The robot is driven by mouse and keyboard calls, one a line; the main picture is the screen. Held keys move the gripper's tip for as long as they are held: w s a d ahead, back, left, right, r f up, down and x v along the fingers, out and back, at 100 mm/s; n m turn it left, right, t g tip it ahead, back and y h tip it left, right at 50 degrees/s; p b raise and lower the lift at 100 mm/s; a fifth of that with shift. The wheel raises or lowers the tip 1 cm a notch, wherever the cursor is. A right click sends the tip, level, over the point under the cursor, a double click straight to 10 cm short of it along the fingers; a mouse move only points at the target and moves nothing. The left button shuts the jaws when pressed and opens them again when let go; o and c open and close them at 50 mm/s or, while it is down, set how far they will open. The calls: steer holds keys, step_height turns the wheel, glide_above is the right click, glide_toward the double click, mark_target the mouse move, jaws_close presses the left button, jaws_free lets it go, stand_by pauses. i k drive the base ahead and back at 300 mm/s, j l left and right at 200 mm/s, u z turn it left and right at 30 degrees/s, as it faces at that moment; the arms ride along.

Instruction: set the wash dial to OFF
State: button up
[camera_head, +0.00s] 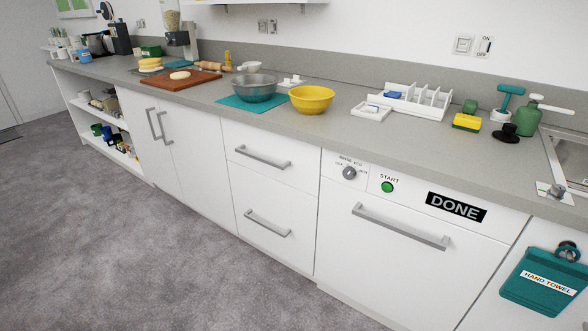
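The wash dial (349,173) is a small round grey knob on the white front panel of the dishwasher (400,265), at the panel's upper left. Small lettering sits above and beside the dial, too small to read, and I cannot tell which mark the dial points at. A green START button (387,187) is just right of the dial. A black display (456,207) further right reads DONE. My gripper is not in view.
A long grey handle (400,227) sticks out below the dial. Drawer handles (262,158) stick out to the left, and a teal hand towel (543,281) hangs at the right. The counter (330,128) above holds bowls and a rack. The grey floor (150,255) in front is clear.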

mark_target(349, 173)
steer(key=i+j+u, duration=0.1)
steer(key=i+j, duration=0.15)
steer(key=i, duration=0.15)
steer(key=i+j+u, duration=0.1)
steer(key=i, duration=0.3)
steer(key=i+j+z, duration=0.2)
steer(key=i+j, duration=0.2)
steer(key=j, duration=0.25)
steer(key=i+j+z, duration=0.1)
steer(key=j, duration=0.25)
steer(key=i, duration=0.1)
